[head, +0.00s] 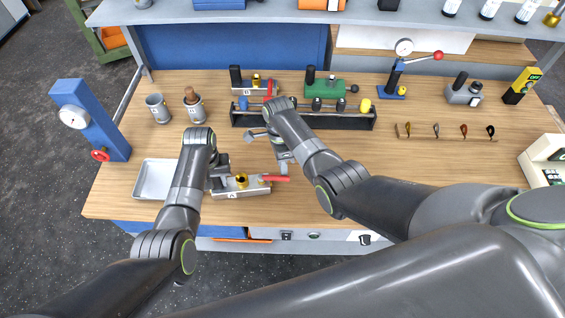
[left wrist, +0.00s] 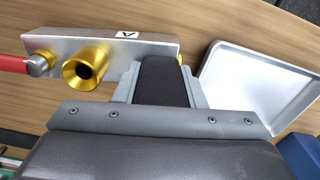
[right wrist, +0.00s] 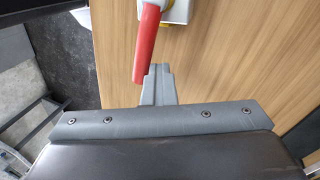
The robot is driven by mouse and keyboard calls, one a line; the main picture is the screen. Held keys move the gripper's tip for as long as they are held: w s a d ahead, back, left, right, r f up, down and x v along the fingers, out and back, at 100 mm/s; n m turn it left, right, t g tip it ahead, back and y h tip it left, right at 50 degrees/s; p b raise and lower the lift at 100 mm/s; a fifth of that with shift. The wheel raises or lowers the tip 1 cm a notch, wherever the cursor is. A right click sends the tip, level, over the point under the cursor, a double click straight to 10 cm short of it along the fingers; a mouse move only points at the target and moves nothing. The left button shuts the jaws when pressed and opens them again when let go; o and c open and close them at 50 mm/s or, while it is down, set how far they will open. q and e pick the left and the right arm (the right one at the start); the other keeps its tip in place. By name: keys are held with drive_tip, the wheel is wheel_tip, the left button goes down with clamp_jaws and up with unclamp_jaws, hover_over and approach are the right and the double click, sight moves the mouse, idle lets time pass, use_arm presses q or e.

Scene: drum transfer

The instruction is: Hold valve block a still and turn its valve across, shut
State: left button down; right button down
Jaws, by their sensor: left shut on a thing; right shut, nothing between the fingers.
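Valve block a (head: 232,193) is a silver block marked A near the table's front edge, with a brass port (head: 241,181) on top. It also shows in the left wrist view (left wrist: 140,48). Its red valve handle (head: 276,178) points right, along the block's length; the right wrist view shows it too (right wrist: 147,45). My left gripper (head: 218,180) is shut on the block's dark grip post (left wrist: 163,82) at the left end. My right gripper (head: 284,166) is shut and empty, its fingertips beside the handle's free end; I cannot tell whether they touch it.
A shallow metal tray (head: 139,188) lies left of the block. A dark rack (head: 340,122) stands behind my right gripper. Another valve block (head: 240,90) with a red handle stands behind the rack. A blue gauge stand (head: 92,115) is at the far left.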

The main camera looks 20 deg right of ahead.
drive_tip(key=shift+s, duration=0.15)
drive_tip(key=shift+s+a, duration=0.25)
drive_tip(key=shift+s, duration=0.85)
drive_tip(key=shift+a, duration=0.1)
drive_tip(key=shift+s+a, duration=0.3)
drive_tip(key=shift+s, duration=0.2)
drive_tip(key=shift+s+a, duration=0.25)
drive_tip(key=shift+s, duration=0.2)
drive_tip(key=shift+s+a, duration=0.1)
drive_tip(key=shift+a, duration=0.05)
drive_tip(key=shift+s+a, duration=0.65)
drive_tip(key=shift+a, duration=0.1)
